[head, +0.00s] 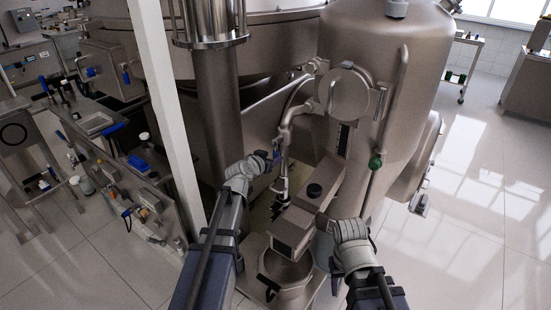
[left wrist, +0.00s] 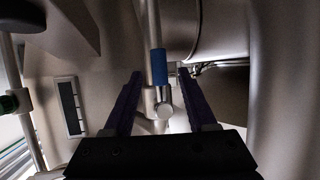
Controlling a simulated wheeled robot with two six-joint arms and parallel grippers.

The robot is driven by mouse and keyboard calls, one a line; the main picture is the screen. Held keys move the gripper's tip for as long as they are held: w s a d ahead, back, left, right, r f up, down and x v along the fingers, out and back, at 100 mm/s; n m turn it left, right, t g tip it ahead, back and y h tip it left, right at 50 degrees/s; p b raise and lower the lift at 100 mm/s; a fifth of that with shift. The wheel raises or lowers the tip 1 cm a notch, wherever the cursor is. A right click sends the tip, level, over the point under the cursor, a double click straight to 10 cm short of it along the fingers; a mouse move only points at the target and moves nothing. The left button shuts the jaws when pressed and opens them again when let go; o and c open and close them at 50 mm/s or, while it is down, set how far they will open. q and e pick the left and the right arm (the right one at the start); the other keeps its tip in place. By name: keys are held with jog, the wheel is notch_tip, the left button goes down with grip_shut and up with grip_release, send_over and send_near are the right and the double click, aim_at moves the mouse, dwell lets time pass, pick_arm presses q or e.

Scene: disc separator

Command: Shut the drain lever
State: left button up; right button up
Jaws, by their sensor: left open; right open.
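The drain lever (left wrist: 158,68) shows in the left wrist view as a slim metal bar with a blue grip, by a pale pipe fitting. My left gripper (left wrist: 159,76) is open, with one dark finger on each side of the blue grip. I cannot tell whether either finger touches it. In the head view my left gripper (head: 268,160) is at the vertical pipe (head: 284,140) beside the tank, and the lever is hard to make out there. My right gripper (head: 325,223) is open at the lower right, beside the boxy metal unit, its fingers small and partly hidden.
A large steel tank (head: 385,60) with a round hatch stands behind the grippers. The boxy metal unit (head: 292,228) with a black cap and a metal bucket (head: 290,272) lie between my arms. A white post (head: 165,110) stands left. Tiled floor is open at right.

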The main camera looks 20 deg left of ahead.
aim_at(275, 156)
pick_arm(q)
jog(key=b+x, duration=0.1)
jog(key=x, duration=0.3)
jog(key=shift+f, duration=0.1)
jog(key=shift+c, duration=0.4)
grip_shut()
dwell(0.9)
